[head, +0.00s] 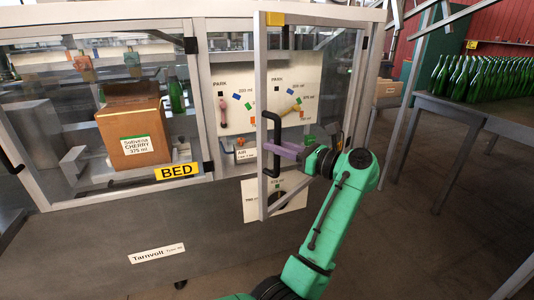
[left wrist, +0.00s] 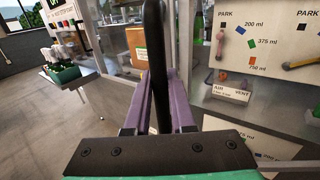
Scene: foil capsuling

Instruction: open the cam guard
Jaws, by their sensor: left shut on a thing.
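The cam guard (head: 262,85) is a clear door in a grey metal frame on the right part of the machine. It stands swung out from the front, its free edge toward me and its far edge at the right. A black bar handle (head: 264,133) is on its free edge. My left gripper (head: 276,148) has purple fingers shut on this handle. In the left wrist view the handle (left wrist: 155,50) runs upright between the fingers (left wrist: 157,105). Behind the guard is a white panel (head: 233,82) marked PARK and with bottle sizes. My right gripper is not in view.
An AIR/VENT plate (left wrist: 229,92) is under the white panel. A table (head: 470,113) with many green bottles stands at the right. The floor between is clear.

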